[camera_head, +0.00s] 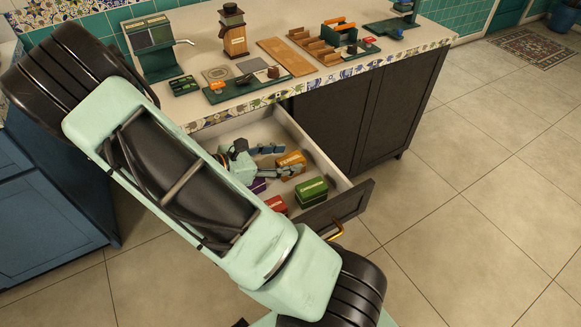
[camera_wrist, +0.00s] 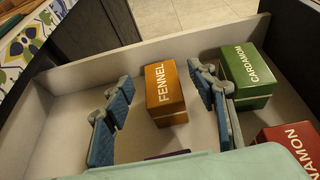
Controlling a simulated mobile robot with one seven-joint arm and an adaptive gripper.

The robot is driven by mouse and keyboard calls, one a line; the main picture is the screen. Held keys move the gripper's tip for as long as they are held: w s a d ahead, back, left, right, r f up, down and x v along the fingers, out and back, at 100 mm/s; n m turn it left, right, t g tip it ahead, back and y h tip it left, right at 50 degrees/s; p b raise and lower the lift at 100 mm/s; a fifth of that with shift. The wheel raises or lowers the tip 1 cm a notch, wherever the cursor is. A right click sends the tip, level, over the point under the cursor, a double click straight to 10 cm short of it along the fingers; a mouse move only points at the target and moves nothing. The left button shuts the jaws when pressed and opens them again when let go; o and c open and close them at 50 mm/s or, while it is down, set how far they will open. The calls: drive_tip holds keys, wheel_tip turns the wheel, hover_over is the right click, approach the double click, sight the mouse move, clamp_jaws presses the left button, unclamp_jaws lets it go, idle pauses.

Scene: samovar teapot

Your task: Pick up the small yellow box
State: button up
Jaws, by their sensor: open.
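The small orange-yellow box labelled FENNEL (camera_wrist: 165,93) stands in the open drawer (camera_head: 344,205). There is a wide gap on the left and a narrow one on the right. The jaws look empty. Whether the fingertips are down at box height is hard to tell.
A green CARDAMOM box (camera_wrist: 247,77) stands close to the right finger, and a red CINNAMON box (camera_wrist: 288,148) is nearer. A purple box (camera_head: 258,185) is partly hidden by my gripper. The drawer walls (camera_wrist: 199,41) enclose them. The counter (camera_head: 203,25) overhangs behind, holding tea things.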

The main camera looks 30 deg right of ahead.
sight(295, 157)
drive_tip(key=shift+x, duration=1.5)
drive_tip(key=shift+c, duration=0.4)
drive_tip(key=c, duration=1.2)
drive_tip(key=shift+o, duration=0.2)
drive_tip(key=shift+r, duration=0.1)
